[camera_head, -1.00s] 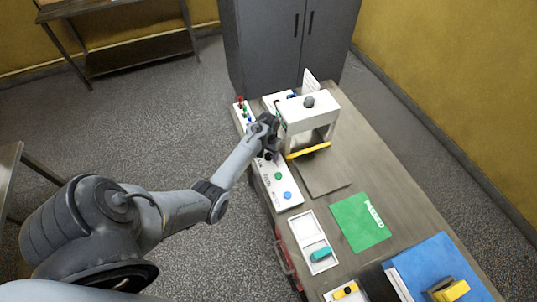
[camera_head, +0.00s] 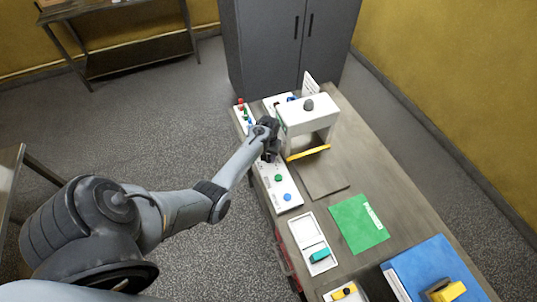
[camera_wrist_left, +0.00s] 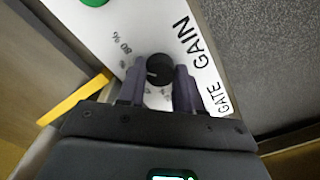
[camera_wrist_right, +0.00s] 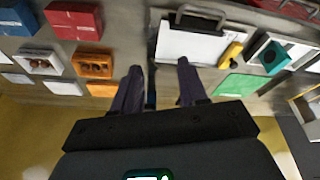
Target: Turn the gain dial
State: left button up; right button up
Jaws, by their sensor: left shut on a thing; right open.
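The gain dial (camera_wrist_left: 160,70) is a round black knob with a pale pointer mark, on a white panel (camera_wrist_left: 207,75) lettered GAIN and GATE in the left wrist view. My left gripper (camera_wrist_left: 160,88) is shut on the dial, with one dark finger on each side. In the head view the left gripper (camera_head: 268,147) is over the far part of the white panel (camera_head: 270,190) and hides the dial. My right gripper (camera_wrist_right: 159,80) is open and empty in the right wrist view; it does not show in the head view.
A white arch-shaped machine (camera_head: 307,116) with a yellow bar stands right beside the left gripper. Green (camera_head: 278,178) and blue (camera_head: 287,197) buttons sit nearer on the panel. A tray with a teal block (camera_head: 320,255) and a green sheet (camera_head: 357,225) lie nearer.

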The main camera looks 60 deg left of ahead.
aim_at(269, 157)
pick_arm(q)
jog(key=n+p, duration=0.1)
jog(key=n, duration=0.2)
jog(key=shift+r+p, duration=0.1)
jog(key=shift+p, duration=0.25)
jog(key=shift+n+p, duration=0.5)
jog(key=shift+n, duration=1)
jog(key=o, duration=1)
jog(key=shift+o, duration=0.2)
notch_tip(269, 157, up, 11)
jog(key=shift+f+p, duration=0.2)
jog(key=shift+p, duration=0.25)
